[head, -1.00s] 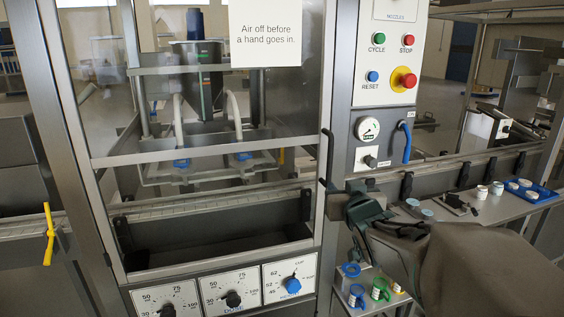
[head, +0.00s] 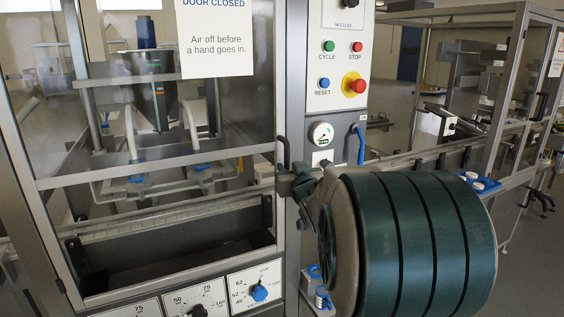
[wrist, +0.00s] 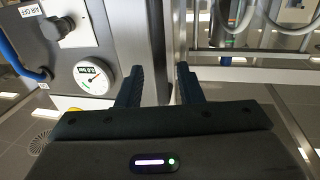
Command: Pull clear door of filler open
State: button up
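The filler's clear door (head: 215,110) is a tall pane in a metal frame, carrying a paper sign. It appears closed against the machine. Its dark upright handle (head: 284,152) is on the right edge of the frame. My gripper (head: 284,180) is at the lower part of this handle; I cannot tell from the head view whether it touches it. In the wrist view my gripper (wrist: 160,82) has its two dark fingers apart, with a gap between them in front of a metal post. I see nothing clearly held. My arm hides the area right of the handle.
A control panel (head: 340,60) with buttons and a red stop knob is right of the door. A pressure gauge (head: 321,134) and a blue hose (head: 361,145) are below it. Setting dials (head: 257,288) sit under the door. A conveyor with a blue tray (head: 480,183) runs right.

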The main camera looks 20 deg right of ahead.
aim_at(287, 165)
jog(key=shift+w+d+p, duration=0.15)
jog(key=shift+w, duration=0.8)
jog(key=shift+w+d+p, duration=0.1)
jog(key=shift+w+p, duration=0.05)
jog(key=shift+w, duration=0.8)
grip_shut()
